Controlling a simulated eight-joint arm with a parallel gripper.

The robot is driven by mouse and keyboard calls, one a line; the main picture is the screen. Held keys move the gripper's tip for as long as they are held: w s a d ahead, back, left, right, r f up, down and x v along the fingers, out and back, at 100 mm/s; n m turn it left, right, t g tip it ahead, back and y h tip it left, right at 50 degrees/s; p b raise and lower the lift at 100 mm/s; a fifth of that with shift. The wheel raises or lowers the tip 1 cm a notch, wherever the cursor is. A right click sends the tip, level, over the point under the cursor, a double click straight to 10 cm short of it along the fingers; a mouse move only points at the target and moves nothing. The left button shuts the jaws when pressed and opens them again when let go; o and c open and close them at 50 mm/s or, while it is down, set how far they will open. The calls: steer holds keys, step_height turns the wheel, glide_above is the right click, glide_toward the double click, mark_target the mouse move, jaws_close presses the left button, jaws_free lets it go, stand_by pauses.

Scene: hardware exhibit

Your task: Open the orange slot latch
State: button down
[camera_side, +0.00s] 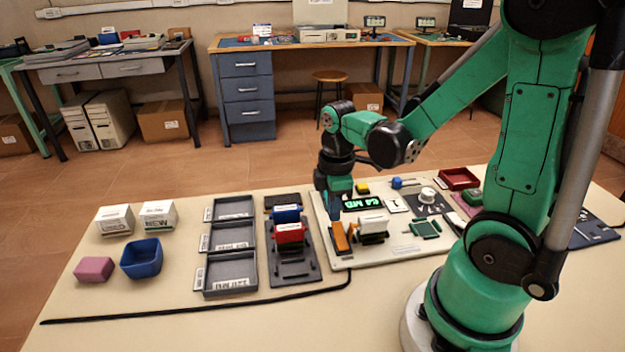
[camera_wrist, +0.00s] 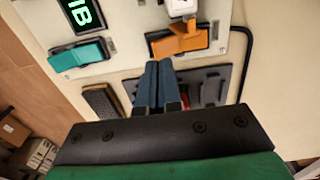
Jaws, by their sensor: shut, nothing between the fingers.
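The orange slot latch (camera_side: 341,238) is at the near left part of the white panel in the side view. In the wrist view the orange latch (camera_wrist: 180,42) is above the fingertips, with a raised tab on a flat orange piece. My gripper (camera_wrist: 158,64) has its blue-grey fingers together with nothing between them. In the side view my gripper (camera_side: 334,208) points down over the panel's left edge, just behind the latch. The fingertips look close to the latch; I cannot tell whether they touch it.
The white panel (camera_side: 400,251) also carries a green-lettered display (camera_side: 362,204), a white-topped block (camera_side: 373,223) beside the latch and a teal part (camera_wrist: 78,55). Left of it stand a dark rack with red (camera_side: 290,233) and blue (camera_side: 287,213) blocks and grey trays (camera_side: 230,272). A black cable (camera_side: 200,313) runs in front.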

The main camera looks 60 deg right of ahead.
mark_target(333, 224)
steer(key=shift+f, duration=1.05)
steer(key=shift+r, duration=3.5)
steer(key=w+a+r+m+t, duration=0.1)
steer(key=a+r+m+t, duration=0.3)
steer(key=a+m+t, duration=0.3)
steer(key=shift+w+a+r+m, duration=0.15)
steer(key=shift+w+a+m, duration=0.25)
steer(key=shift+m, duration=0.6)
